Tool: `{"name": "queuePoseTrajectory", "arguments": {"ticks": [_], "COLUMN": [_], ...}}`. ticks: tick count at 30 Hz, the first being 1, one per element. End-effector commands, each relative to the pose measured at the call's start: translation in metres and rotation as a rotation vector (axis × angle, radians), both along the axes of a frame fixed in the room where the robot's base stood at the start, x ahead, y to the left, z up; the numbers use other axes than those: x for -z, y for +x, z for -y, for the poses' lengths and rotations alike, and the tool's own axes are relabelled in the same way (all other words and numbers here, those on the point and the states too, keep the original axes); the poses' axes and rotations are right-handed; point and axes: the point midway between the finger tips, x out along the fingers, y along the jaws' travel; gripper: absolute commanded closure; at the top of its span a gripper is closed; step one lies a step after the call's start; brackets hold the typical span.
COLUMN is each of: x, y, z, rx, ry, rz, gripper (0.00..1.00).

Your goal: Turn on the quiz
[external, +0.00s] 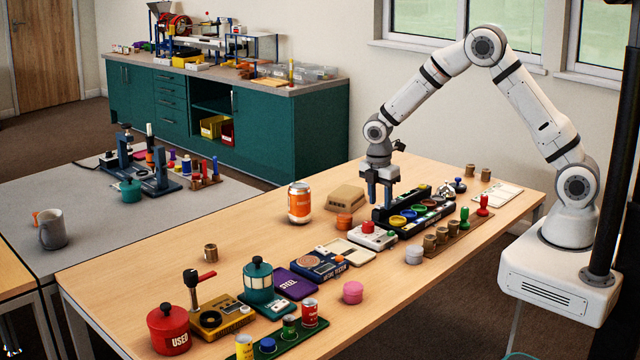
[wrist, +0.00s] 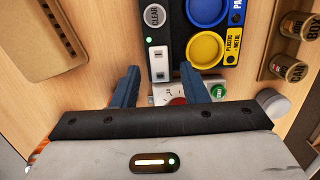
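The quiz panel is a long black board (external: 379,216) with coloured round dishes, lying on the wooden table. In the wrist view it shows a grey CLEAR button (wrist: 155,17), a small green light (wrist: 149,41) and a white switch (wrist: 160,54), with a blue dish (wrist: 207,8) and a yellow dish (wrist: 205,48) beside them. My gripper (external: 380,203) points down over the panel's near left end. In the wrist view its two blue fingers (wrist: 147,72) stand apart with nothing held, close to the switch. I cannot tell whether they touch it. The switch's lower end is close to the right finger.
A white box with a red button (external: 373,235) stands just in front of the panel. A tan box (external: 346,197) and an orange can (external: 299,203) stand to the left. A rack of brown cylinders (external: 441,235) and stamps lies along the right.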

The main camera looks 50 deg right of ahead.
Motion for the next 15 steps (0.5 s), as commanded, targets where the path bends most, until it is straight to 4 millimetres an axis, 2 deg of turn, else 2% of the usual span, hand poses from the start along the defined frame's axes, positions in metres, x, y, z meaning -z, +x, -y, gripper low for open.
{"name": "queuePoseTrajectory", "arguments": {"ticks": [5, 15], "x": [-0.01, -0.064], "y": [0.001, 0.001], "z": [-0.001, -0.007], "rx": [0.0, 0.0], "ry": [0.001, 0.001], "rz": [0.004, 0.003], "gripper": [0.6, 0.6]}}
